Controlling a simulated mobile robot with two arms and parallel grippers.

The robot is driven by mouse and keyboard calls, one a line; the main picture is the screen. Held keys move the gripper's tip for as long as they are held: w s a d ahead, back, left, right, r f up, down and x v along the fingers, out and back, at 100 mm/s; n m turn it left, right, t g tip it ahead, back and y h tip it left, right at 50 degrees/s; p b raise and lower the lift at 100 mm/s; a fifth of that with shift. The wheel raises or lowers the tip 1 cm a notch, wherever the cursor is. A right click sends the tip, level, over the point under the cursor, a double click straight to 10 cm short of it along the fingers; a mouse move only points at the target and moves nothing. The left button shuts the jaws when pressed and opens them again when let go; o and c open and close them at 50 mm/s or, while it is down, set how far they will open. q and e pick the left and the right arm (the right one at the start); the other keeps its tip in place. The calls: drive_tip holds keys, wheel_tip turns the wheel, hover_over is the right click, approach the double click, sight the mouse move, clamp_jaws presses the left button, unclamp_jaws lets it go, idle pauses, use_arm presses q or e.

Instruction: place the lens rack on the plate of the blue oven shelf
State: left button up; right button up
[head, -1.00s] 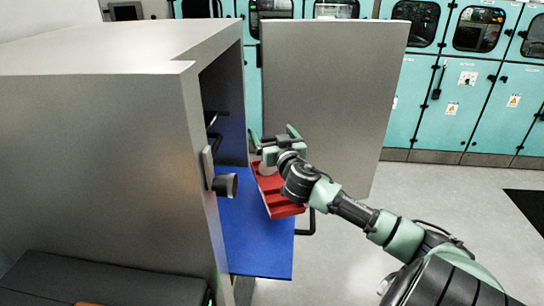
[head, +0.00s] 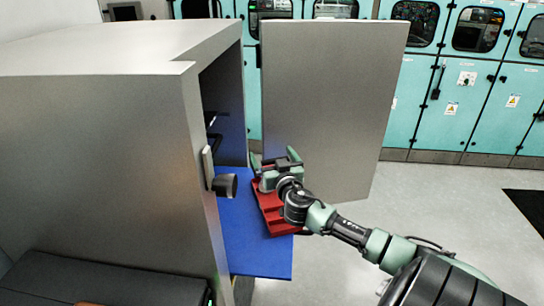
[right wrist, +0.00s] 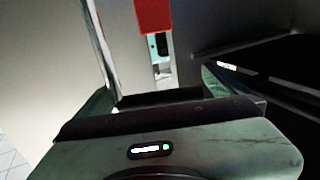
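The red lens rack (head: 273,221) is in the head view, over the right part of the blue oven shelf (head: 255,256). Its near right corner shows a little past the shelf's right edge. I cannot tell whether it touches the plate. My right gripper (head: 275,161) is at the rack's far end, its fingers apart, and the rack moves with it, so it appears shut on the rack. The contact is hidden. In the right wrist view a red part of the rack (right wrist: 153,15) shows at the top. My left gripper is not in view.
The grey oven body (head: 95,150) stands at the left, with a dark knob (head: 225,186) sticking out over the shelf. Its open grey door (head: 335,105) stands behind the rack. The shelf's front part is bare. Teal cabinets (head: 440,100) line the back; the floor at right is free.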

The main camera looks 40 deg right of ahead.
drive_tip(key=b+v, duration=0.2)
drive_tip(key=v, duration=1)
drive_tip(key=shift+r, duration=0.1)
